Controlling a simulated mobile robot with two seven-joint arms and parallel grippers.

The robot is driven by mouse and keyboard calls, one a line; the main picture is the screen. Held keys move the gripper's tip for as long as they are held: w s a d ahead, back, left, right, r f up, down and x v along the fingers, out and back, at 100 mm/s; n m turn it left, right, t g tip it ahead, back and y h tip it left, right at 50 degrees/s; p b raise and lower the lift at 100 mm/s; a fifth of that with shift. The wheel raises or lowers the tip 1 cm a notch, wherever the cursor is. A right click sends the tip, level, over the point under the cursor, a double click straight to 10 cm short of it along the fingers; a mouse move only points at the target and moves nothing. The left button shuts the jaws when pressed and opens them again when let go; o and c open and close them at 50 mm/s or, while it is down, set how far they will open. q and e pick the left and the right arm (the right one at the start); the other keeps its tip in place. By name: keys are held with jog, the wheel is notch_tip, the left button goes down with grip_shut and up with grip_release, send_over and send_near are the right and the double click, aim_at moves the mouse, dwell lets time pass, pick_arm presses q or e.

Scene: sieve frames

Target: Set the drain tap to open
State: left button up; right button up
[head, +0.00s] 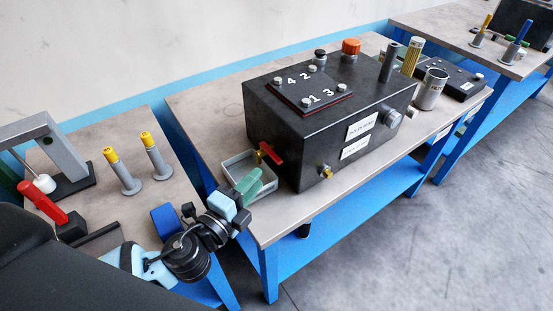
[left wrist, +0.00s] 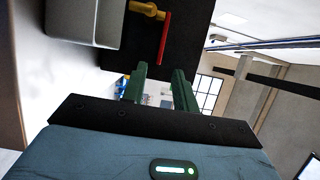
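The drain tap has a brass body (left wrist: 147,9) and a red lever (head: 271,153). It sticks out of the left end of the black box (head: 320,125). In the left wrist view the red lever (left wrist: 164,38) lies crosswise to the brass body. My left gripper (head: 247,182) is in front of the tap, over the grey tray in the head view. Its green fingers (left wrist: 160,85) are apart with nothing between them. The lever's end appears just beyond the fingers in the wrist view; I see no contact. My right gripper is not in view.
A grey open tray (head: 232,163) stands below the tap. A second brass fitting (head: 325,171) is on the box's front. A steel cup (head: 431,89) stands right of the box. Yellow-topped posts (head: 154,156) and a red-handled device (head: 42,203) are on the left table.

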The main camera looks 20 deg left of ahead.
aim_at(274, 161)
pick_arm(q)
jog(key=p+x, duration=0.1)
jog(key=x, duration=0.6)
jog(key=shift+w+d, duration=0.1)
jog(key=shift+w, duration=0.15)
grip_shut()
dwell(0.3)
